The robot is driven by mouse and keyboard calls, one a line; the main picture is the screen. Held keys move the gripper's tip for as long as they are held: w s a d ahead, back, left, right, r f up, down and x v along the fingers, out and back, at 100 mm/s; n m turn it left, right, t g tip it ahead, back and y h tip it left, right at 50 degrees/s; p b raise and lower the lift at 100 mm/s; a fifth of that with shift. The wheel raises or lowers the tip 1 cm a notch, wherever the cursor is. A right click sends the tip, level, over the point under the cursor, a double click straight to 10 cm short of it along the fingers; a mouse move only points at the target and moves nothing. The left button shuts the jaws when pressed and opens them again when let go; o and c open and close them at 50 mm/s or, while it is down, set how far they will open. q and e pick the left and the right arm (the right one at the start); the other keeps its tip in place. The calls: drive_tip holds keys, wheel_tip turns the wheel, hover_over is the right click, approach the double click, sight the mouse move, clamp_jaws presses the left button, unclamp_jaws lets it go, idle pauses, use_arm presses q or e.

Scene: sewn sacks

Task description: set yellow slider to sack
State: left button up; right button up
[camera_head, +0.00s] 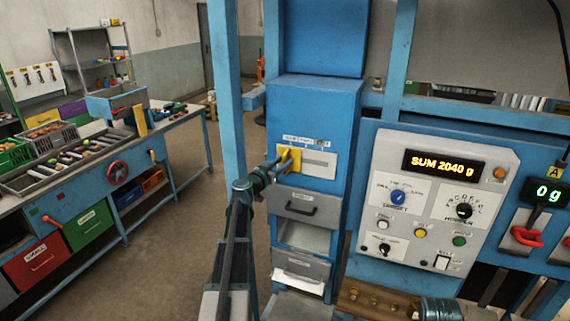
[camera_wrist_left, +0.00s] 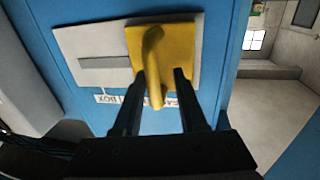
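The yellow slider (camera_head: 290,159) sits at the left end of its pale slotted plate (camera_head: 319,163) on the blue cabinet, under the leftmost of several small labels, too blurred to read surely. In the left wrist view the picture is turned over, and the slider (camera_wrist_left: 158,38) shows at the right end of the plate (camera_wrist_left: 85,42), its curved handle pointing toward my gripper. My left gripper (camera_head: 272,168) is at the slider. In the wrist view its two dark fingers (camera_wrist_left: 159,88) stand apart on either side of the handle, with a gap on the right side. My right gripper is not seen.
Below the plate are grey drawers (camera_head: 303,207) with a black handle. To the right is a control panel (camera_head: 437,200) with knobs, buttons and a display reading SUM 2040 g. A blue post (camera_head: 228,90) stands left of the cabinet. A workbench with crates (camera_head: 48,139) is farther left.

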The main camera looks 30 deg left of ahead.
use_arm(q)
drive_tip(key=shift+o, duration=0.2)
drive_tip(key=shift+d, duration=0.15)
drive_tip(key=s, duration=1.3)
drive_tip(key=shift+s, duration=0.4)
